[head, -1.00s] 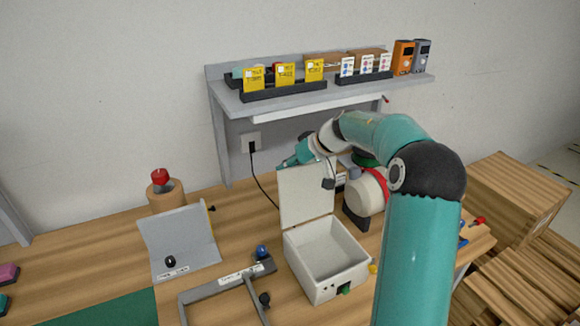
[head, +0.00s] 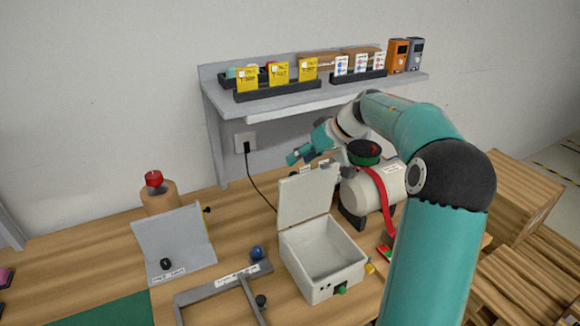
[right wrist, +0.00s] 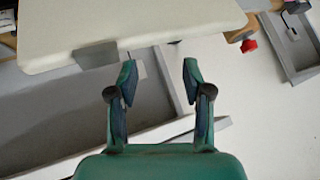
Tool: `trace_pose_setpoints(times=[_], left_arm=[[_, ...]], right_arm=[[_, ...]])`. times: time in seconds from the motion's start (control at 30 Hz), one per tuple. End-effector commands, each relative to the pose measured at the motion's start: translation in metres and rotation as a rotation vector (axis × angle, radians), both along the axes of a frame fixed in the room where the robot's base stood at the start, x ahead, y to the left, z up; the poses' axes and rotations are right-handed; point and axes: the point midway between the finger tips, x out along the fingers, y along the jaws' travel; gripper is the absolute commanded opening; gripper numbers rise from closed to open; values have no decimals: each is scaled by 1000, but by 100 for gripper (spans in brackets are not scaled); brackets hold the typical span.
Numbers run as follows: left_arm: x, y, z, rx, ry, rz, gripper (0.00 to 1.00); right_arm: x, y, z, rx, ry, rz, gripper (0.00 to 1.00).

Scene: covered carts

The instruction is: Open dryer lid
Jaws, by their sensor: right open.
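The dryer is a white box (head: 323,288) on the wooden bench, with an empty-looking square cavity. Its lid (head: 305,195) stands raised at the back edge, close to upright. My right gripper (head: 298,156) is just above and behind the lid's top edge, apart from it in the head view. In the right wrist view my right gripper (right wrist: 159,72) has its two fingers spread with nothing between them, and the pale lid (right wrist: 130,22) lies past the fingertips. My left gripper is not in view.
A cream cylinder (head: 372,192) with a red strap stands right of the lid. A grey shelf (head: 300,100) with yellow cards is behind. A grey angled stand (head: 172,240) and a grey frame with a blue knob (head: 257,252) lie to the left.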

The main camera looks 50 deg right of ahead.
Motion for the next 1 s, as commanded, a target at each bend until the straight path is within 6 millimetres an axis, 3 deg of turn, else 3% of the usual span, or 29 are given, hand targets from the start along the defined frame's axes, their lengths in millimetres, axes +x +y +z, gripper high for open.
trace_pose_setpoints(times=[0.1, 0.3, 1.0], left_arm=[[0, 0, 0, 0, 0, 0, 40], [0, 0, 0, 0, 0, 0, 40], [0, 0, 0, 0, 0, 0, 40]], right_arm=[[-15, -2, 18, -4, -4, -4, 50], [-29, -3, 35, -4, -6, -4, 50], [-30, -2, 38, -4, -8, -2, 50]])
